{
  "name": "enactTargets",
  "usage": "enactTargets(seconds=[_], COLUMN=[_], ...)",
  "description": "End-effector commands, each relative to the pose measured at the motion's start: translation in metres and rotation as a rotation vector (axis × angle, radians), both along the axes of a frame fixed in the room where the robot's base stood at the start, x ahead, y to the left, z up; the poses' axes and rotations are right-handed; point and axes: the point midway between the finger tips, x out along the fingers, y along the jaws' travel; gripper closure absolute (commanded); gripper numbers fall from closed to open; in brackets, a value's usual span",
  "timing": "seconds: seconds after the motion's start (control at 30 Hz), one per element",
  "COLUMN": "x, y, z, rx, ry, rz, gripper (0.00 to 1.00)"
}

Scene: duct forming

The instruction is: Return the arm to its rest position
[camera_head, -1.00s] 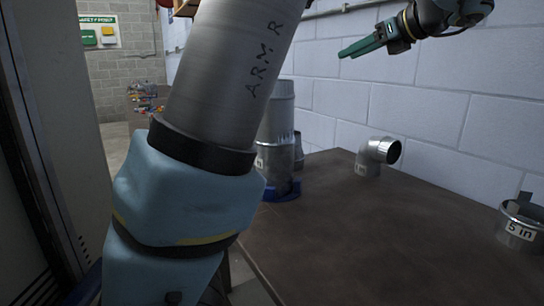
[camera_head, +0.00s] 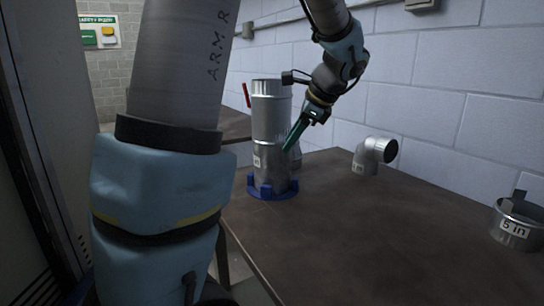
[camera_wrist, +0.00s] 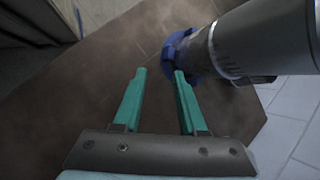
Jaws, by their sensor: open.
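My gripper (camera_head: 299,134) has green fingers and hangs in the air over the table, pointing down and left. In the head view it overlaps the right side of the tall metal duct (camera_head: 271,108). In the wrist view the two fingers (camera_wrist: 157,72) are apart with nothing between them. There the duct (camera_wrist: 265,40) lies to the right of the fingers, apart from them. The duct stands upright in a blue ring-shaped holder (camera_head: 273,193), which also shows in the wrist view (camera_wrist: 172,45). My arm's large links cover the left part of the head view.
A metal elbow (camera_head: 374,156) stands on the brown table (camera_head: 350,235) near the wall. A short metal collar labelled "5 in" (camera_head: 516,229) is at the right edge. The table's middle and front are clear. A white block wall (camera_head: 440,90) runs behind.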

Motion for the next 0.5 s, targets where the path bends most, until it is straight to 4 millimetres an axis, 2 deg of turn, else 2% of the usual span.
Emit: enactTargets(seconds=[0.03,0.2,0.33,0.5], x=[-0.013,-0.063,-0.099,-0.129], y=[0.023,0.067,0.090,0.108], z=[-0.023,-0.088,-0.120,-0.143], rx=[-0.090,-0.408,-0.594,-0.732], ry=[0.015,0.005,-0.040,-0.110], rz=[0.128,0.622,1.012,1.383], gripper=[0.59,0.59,0.59,0.59])
